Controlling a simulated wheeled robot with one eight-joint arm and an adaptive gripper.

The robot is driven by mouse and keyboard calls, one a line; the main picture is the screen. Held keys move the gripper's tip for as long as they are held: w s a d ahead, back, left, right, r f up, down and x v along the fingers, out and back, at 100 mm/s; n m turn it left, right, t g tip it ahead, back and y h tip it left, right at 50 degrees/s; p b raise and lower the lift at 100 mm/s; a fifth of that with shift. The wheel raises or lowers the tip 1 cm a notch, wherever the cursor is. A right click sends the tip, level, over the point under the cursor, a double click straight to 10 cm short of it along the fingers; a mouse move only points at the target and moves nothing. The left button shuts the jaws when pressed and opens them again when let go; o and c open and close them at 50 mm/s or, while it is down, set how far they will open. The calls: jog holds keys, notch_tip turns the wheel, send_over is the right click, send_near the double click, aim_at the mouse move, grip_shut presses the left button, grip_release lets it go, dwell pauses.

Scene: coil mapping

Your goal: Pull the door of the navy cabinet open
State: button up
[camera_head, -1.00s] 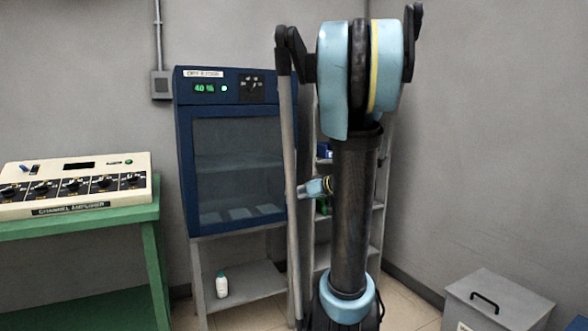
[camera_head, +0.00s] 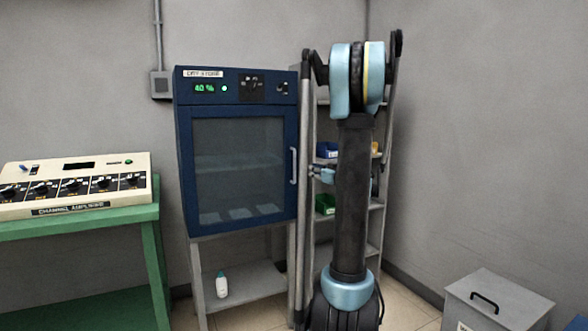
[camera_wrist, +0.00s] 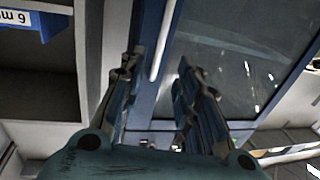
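The navy cabinet (camera_head: 183,150) stands against the back wall, and its glass door (camera_head: 238,165) looks shut. A pale vertical handle (camera_head: 293,166) is on the door's right edge. My gripper (camera_head: 312,172) is just right of the handle in the head view, partly hidden by my arm. In the wrist view my gripper (camera_wrist: 160,72) is open, with its two dark fingers apart. The handle (camera_wrist: 162,40) shows in the gap between the fingertips there. I cannot tell whether they touch it. The door glass (camera_wrist: 235,50) fills the upper right of the wrist view.
A grey shelf rack (camera_head: 374,222) with blue and green bins stands close to the cabinet's right. A green table (camera_head: 100,229) with an amplifier (camera_head: 75,185) is at the left. A grey lidded box (camera_head: 498,300) is at lower right. A white bottle (camera_head: 222,286) stands below the cabinet.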

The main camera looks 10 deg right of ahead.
jog(key=x, duration=1.3)
grip_shut()
